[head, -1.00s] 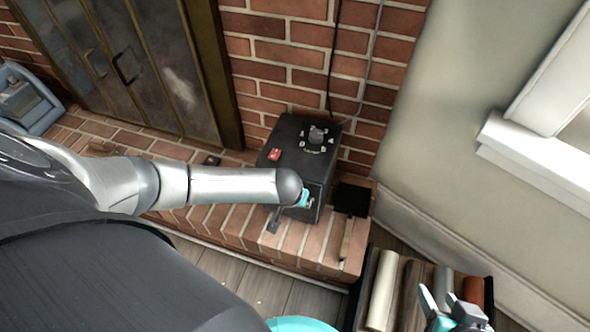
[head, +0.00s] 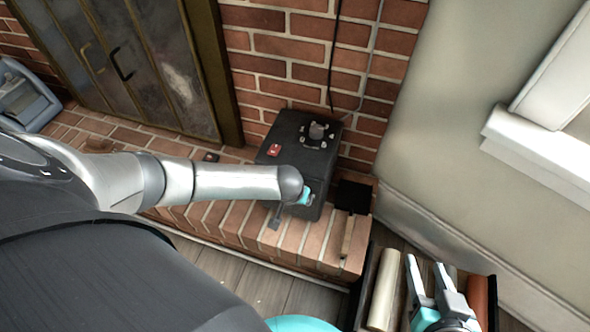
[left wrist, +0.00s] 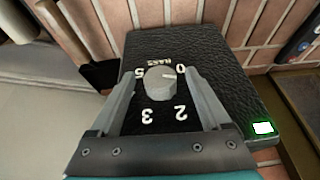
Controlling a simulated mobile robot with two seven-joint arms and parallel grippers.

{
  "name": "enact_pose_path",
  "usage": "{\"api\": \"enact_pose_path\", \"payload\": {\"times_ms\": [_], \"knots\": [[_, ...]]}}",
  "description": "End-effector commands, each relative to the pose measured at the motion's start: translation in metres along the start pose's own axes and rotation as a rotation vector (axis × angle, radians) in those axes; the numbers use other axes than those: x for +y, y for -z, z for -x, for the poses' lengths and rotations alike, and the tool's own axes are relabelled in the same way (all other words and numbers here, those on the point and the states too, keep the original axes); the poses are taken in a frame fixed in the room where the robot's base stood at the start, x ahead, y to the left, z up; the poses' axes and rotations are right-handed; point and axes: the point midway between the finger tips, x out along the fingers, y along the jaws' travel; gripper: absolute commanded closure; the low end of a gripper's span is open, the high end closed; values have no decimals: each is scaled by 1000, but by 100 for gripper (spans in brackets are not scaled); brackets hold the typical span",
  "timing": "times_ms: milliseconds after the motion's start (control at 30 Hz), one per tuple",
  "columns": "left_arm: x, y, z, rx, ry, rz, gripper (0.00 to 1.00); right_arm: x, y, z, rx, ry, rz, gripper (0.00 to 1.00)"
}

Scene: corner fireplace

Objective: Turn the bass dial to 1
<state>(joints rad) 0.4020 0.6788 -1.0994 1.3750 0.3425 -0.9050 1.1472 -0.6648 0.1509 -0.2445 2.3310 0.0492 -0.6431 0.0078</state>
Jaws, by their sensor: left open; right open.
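A black box (head: 297,165) stands on the brick hearth, with a knob (head: 317,131) and white marks on its top. My left gripper (head: 304,195) is at the box's near side, mostly hidden behind my arm. In the left wrist view, my open left gripper (left wrist: 160,90) has one finger on each side of a grey dial (left wrist: 160,84) on a black textured face. The upside-down lettering appears to read BASS. Numbers 0, 5, 3 and 2 show; 1 is not visible. A white mark on the dial points near 0. My right gripper (head: 428,275) is open and empty, at lower right.
A red switch (head: 274,150) is on the box's top; a green-lit switch (left wrist: 263,127) shows in the left wrist view. A dark-headed tool (head: 352,197) lies on the hearth right of the box. A crate of rolls (head: 383,290) stands below. Fireplace doors (head: 150,70) are at left.

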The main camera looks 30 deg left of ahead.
Motion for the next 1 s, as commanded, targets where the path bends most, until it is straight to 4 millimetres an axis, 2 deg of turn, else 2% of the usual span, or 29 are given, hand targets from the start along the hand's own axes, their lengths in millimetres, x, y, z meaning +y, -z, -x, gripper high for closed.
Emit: {"api": "enact_pose_path", "payload": {"times_ms": [67,767,1000], "knots": [[0,0,0,0,0,0,20,0,0,0,-1,0,0,50],[0,0,0,0,0,0,99,0,0,0,-2,0,0,50],[-1,-1,0,-5,-21,9,100,3,-1,2,-29,-7,3,50]]}}
